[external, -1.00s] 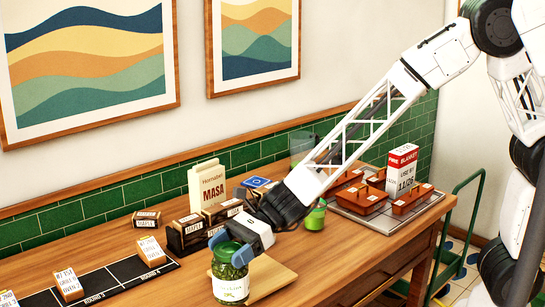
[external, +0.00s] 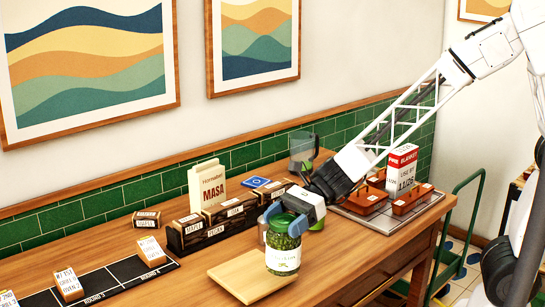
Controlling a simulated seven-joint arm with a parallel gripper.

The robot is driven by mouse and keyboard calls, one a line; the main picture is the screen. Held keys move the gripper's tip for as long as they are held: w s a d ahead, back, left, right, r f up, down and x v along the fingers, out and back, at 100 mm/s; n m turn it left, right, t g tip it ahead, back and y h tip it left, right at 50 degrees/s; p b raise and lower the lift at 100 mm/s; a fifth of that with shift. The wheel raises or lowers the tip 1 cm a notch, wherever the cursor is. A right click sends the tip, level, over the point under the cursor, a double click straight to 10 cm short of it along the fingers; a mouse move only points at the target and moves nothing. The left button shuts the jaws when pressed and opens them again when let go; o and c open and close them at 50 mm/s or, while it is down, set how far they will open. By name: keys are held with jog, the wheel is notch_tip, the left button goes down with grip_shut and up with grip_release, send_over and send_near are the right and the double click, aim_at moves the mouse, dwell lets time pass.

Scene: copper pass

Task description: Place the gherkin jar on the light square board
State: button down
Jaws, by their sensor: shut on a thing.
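The gherkin jar (external: 284,249) has a green lid, green contents and a white label. It is upright in the external view, in front of the light square board's right side as seen from the camera. My gripper (external: 291,213) is shut on the jar near its lid, from above and behind. The light square board (external: 238,274) lies on the wooden table, bare where it shows, and the jar overlaps its right part in the picture. I cannot tell whether the jar's base touches anything.
Dark labelled wooden blocks (external: 190,232) and a Masa bag (external: 207,185) stand behind the board. A black strip with labelled blocks (external: 106,281) lies left. A tray (external: 375,220) with brown dishes and a blender jug (external: 302,150) stand right and behind.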

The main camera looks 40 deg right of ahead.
jog(key=s+d, duration=0.3)
jog(key=d, duration=0.4)
jog(key=shift+s+d+r, duration=0.25)
jog(key=shift+d+r, duration=0.05)
jog(key=shift+d, duration=0.1)
jog(key=shift+w+a, duration=0.1)
jog(key=w+a+f, duration=0.1)
jog(key=w+a, duration=0.9)
jog(key=w, duration=0.2)
jog(key=shift+a+f, duration=0.2)
jog(key=shift+f, duration=0.05)
dwell(0.3)
jog(key=shift+f, duration=1.75)
grip_release()
jog(key=shift+f, duration=0.2)
